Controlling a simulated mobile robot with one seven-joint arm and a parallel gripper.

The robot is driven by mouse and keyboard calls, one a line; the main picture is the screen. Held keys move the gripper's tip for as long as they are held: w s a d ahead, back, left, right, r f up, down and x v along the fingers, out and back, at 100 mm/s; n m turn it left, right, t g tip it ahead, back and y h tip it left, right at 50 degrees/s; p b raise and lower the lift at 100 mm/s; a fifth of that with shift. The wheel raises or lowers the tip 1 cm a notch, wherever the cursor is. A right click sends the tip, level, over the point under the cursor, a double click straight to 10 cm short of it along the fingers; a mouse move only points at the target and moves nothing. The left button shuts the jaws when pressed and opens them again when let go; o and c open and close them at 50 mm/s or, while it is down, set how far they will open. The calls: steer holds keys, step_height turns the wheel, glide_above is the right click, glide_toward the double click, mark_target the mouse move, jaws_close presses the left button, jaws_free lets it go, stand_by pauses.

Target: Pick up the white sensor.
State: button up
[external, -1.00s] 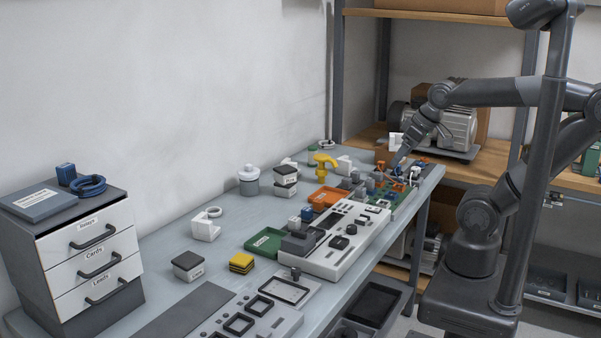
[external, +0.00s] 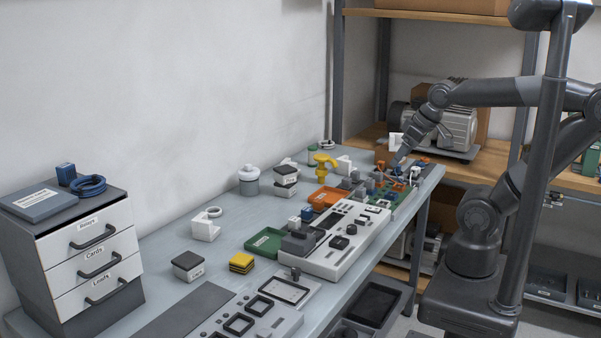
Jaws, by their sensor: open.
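My gripper (external: 399,161) points down and left over the far right end of the workbench, just above a cluster of small parts on a green board (external: 409,203). It is open. A small white piece (external: 416,173) stands among these parts close to the fingertips; it may be the white sensor, but it is too small to tell. Orange and blue parts crowd around it. I cannot tell whether the fingers touch anything.
A light grey panel (external: 345,255) with dark modules, an orange tray (external: 327,197) and a green tray (external: 266,242) lie along the bench. A yellow part (external: 325,160) stands behind. A drawer cabinet (external: 90,250) is at left. Shelving with a motor (external: 455,115) stands beyond.

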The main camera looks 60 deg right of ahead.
steer(key=shift+c, duration=0.4)
steer(key=c, duration=0.7)
steer(key=shift+w, duration=0.1)
steer(key=w+d+f, duration=0.1)
steer(key=w+d, duration=0.3)
steer(key=d, duration=0.3)
steer(key=w+d+m+g, duration=0.1)
steer(key=w+d, duration=0.3)
steer(key=d, duration=0.4)
steer(key=w+d+f, duration=0.1)
steer(key=w+d, duration=0.4)
steer(key=d, duration=0.2)
steer(key=s+d+f+m, duration=0.15)
steer(key=d+f, duration=0.25)
steer(key=d, duration=0.5)
steer(key=s+d+f+h, duration=0.1)
steer(key=s+d+f, duration=0.2)
steer(key=d, duration=0.7)
steer(key=s+d+f+m, duration=0.1)
steer(key=s+d+f, duration=0.25)
steer(key=d, duration=0.55)
steer(key=shift+n, duration=0.25)
steer(key=x, duration=0.5)
steer(key=shift+d+f, duration=0.4)
steer(key=shift+x, duration=2.9)
